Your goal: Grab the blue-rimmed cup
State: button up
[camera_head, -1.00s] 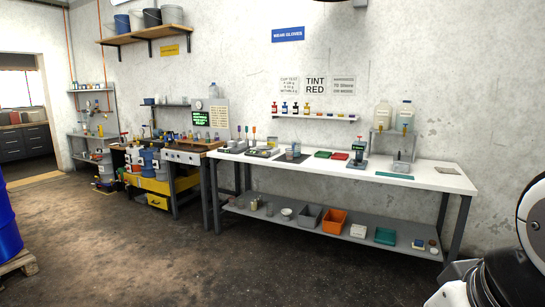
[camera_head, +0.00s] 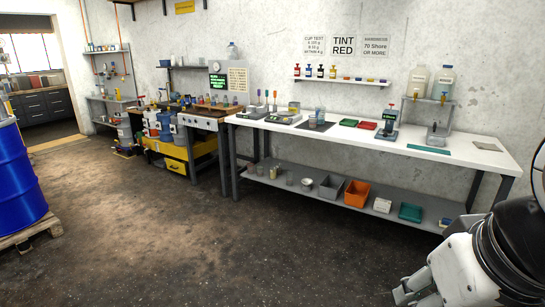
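A small clear cup (camera_head: 319,115) stands on a dark mat on the white bench, left of the middle of its top. It looks bluish near the top, but it is too small to be sure that it has a blue rim. My gripper (camera_head: 403,294) shows at the lower right edge, below my white and black arm. It is far in front of the bench and touches nothing I can see. Its fingertips are small and partly cut off, so their opening is unclear.
A blue drum (camera_head: 20,180) stands on a pallet at left. The brown floor between is clear.

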aim_at(312, 118)
jog(key=i, duration=4.35)
jog(key=i+z, duration=0.25)
jog(key=i, duration=0.15)
jog(key=i+j+z, duration=0.2)
jog(key=i, duration=0.15)
